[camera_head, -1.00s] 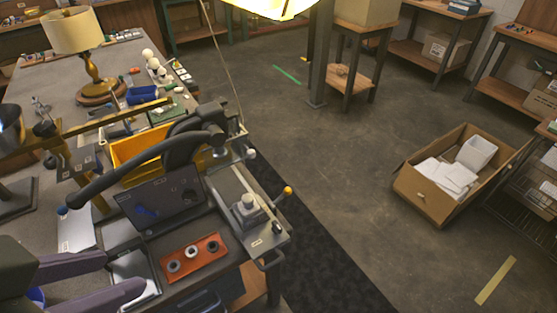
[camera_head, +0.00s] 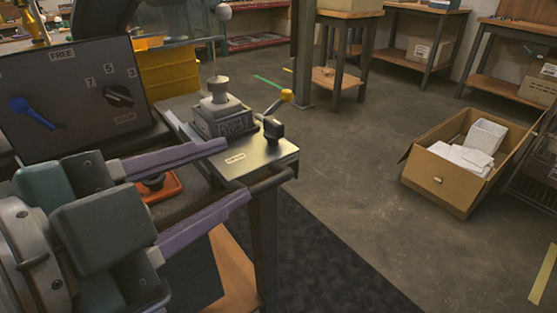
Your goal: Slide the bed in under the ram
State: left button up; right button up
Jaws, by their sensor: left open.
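The bed (camera_head: 262,160) is a flat metal slide plate with a label, at the bench's front right corner. A stepped grey block (camera_head: 222,117) stands on it. A black knob (camera_head: 272,129) rises from the plate and a yellow-tipped lever (camera_head: 286,95) stands beside it. My left gripper (camera_head: 237,171) comes in from the lower left, open and empty. Its two purple fingers point toward the plate's near side; I cannot tell whether they touch it. The ram cannot be made out; only a grey ball (camera_head: 223,11) shows at the top edge. My right gripper is not in view.
A dark panel (camera_head: 70,95) with a dial and a blue lever stands left of the bed. An orange tray (camera_head: 160,187) lies partly hidden behind my fingers. A yellow bin (camera_head: 168,72) is behind. A cardboard box (camera_head: 450,180) lies on the open floor at right.

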pick_arm(q)
jog(key=m+h+b, duration=0.1)
jog(key=m+b, duration=0.1)
jog(key=b, duration=0.1)
send_near(279, 179)
jog(key=shift+w+d+f, duration=0.25)
jog(key=shift+w+f, duration=0.15)
jog(key=shift+w, duration=0.2)
jog(key=shift+w+d+f, duration=0.25)
jog(key=shift+w+f, duration=0.2)
jog(key=shift+w, duration=0.15)
jog(key=b+x, duration=0.1)
jog(key=x, duration=0.5)
jog(key=b+x, duration=0.1)
jog(key=x, duration=0.2)
jog(key=shift+w+d+r+b, duration=0.2)
jog(key=shift+w+d+b, duration=0.1)
jog(key=shift+w, duration=0.05)
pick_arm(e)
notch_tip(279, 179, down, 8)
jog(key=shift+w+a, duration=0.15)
pick_arm(q)
jog(key=c, duration=0.7)
grip_shut()
